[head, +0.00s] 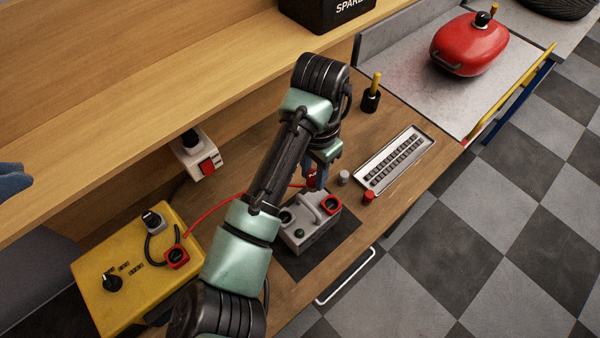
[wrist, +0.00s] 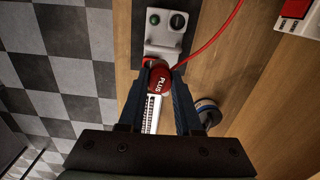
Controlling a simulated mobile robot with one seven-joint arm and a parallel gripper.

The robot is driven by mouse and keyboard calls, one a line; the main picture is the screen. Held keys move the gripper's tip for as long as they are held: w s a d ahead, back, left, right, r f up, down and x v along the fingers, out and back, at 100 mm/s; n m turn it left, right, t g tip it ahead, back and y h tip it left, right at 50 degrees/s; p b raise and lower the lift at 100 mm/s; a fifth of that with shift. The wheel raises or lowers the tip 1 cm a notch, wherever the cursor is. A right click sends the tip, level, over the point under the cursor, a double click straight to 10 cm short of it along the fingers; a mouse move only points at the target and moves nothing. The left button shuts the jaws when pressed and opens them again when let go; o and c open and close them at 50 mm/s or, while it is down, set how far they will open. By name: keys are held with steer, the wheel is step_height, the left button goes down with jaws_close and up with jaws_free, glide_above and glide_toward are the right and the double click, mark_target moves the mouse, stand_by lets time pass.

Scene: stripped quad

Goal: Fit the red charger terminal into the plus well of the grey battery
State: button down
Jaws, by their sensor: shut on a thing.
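The grey battery (head: 296,241) sits on a dark mat on the wooden bench, with a handle on top. Its plus well (head: 331,204) has a red rim, at the corner nearest my gripper; a dark well (head: 286,217) is at the other end. My gripper (head: 316,180) is shut on the red charger terminal (wrist: 160,84), which is marked PLUS and trails a red cable. In the head view the terminal shows above and beside the plus well, apart from it. The battery also shows in the wrist view (wrist: 157,33), beyond the terminal, which partly hides its near end.
The yellow charger (head: 130,280) stands at left with a black-cabled red-rimmed piece (head: 176,257) on it. A white switch box (head: 198,155) is behind. A slotted tray (head: 397,160), a red cap (head: 369,196) and a grey cap (head: 344,176) lie right of the battery.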

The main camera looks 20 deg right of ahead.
steer(key=d, duration=0.5)
steer(key=shift+s+d+p, duration=0.1)
steer(key=shift+d+p, duration=0.15)
steer(key=shift+p, duration=0.05)
steer(key=shift+f+b, duration=1.4)
steer(key=shift+f, duration=1.15)
